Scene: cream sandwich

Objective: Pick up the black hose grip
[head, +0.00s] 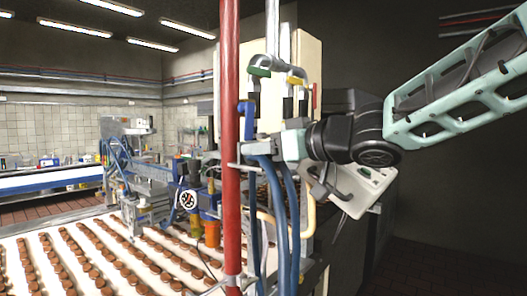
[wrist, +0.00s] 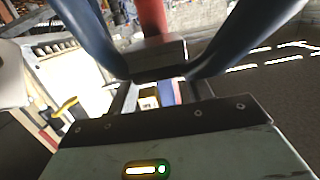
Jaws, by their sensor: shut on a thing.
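My gripper (head: 262,148) reaches in from the right, just behind the red pole, at the top of the blue hoses (head: 285,205). In the wrist view its fingers (wrist: 160,92) close on a dark block at their tips, which appears to be the black hose grip (wrist: 158,72). Blue hoses (wrist: 243,38) run past on both sides of it. In the head view the held part is mostly hidden by the pole and gripper. Other black grips (head: 288,106) hang above, under the grey pipe.
A red vertical pole (head: 229,120) stands close by the gripper; it also shows in the wrist view (wrist: 152,18). A conveyor (head: 60,235) with rows of brown biscuits lies at the left. A tilted pale control panel (head: 352,188) is below my arm. A cream cabinet (head: 305,50) stands behind.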

